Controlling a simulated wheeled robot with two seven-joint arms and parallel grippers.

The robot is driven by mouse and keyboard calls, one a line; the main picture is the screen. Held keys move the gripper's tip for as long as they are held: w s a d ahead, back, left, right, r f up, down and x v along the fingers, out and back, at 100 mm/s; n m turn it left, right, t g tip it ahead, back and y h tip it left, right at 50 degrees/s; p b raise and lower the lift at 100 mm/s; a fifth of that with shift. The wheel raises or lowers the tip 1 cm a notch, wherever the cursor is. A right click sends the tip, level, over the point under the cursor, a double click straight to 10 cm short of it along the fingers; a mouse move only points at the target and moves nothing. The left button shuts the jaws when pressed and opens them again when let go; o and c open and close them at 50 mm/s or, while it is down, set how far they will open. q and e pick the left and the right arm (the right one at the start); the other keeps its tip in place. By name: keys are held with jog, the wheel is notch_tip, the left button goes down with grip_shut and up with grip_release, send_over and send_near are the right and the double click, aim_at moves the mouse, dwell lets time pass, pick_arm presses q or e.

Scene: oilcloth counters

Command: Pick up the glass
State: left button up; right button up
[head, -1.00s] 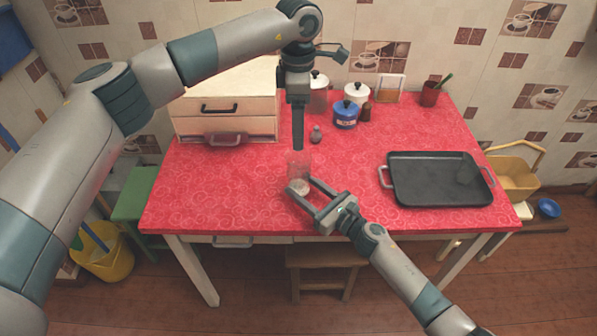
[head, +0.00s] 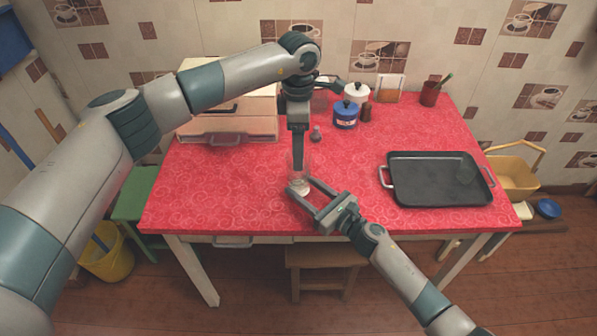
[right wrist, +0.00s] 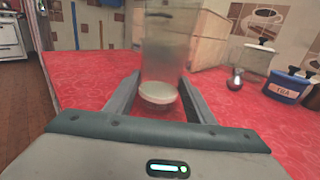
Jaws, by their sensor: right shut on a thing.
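The clear glass (head: 301,170) stands upright at the table's front middle, with a pale round base; it is faint against the red cloth. In the right wrist view the glass (right wrist: 167,50) is between my right fingers, its pale base low between them. My right gripper (head: 302,184) comes from the front right and is shut on the glass near its base. My left gripper (head: 298,150) points straight down, right at the top of the glass in the head view. I see its fingers edge-on, so their opening is hidden, and I cannot tell whether it touches the glass.
A black tray (head: 440,198) lies at the right of the red table (head: 230,190). A drawer box (head: 215,130) stands back left. A blue canister (head: 346,115), a small grey shaker (head: 315,134) and other jars stand at the back. The left front of the table is clear.

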pick_arm(q)
jog(key=shift+f, duration=0.1)
jog(key=shift+w+f, duration=0.15)
jog(key=shift+f, duration=1.15)
jog(key=shift+w+f, duration=0.15)
jog(key=shift+f, duration=1.1)
jog(key=c, duration=1.6)
jog(key=shift+c, duration=0.2)
jog(key=shift+r, duration=0.15)
notch_tip(320, 180, up, 10)
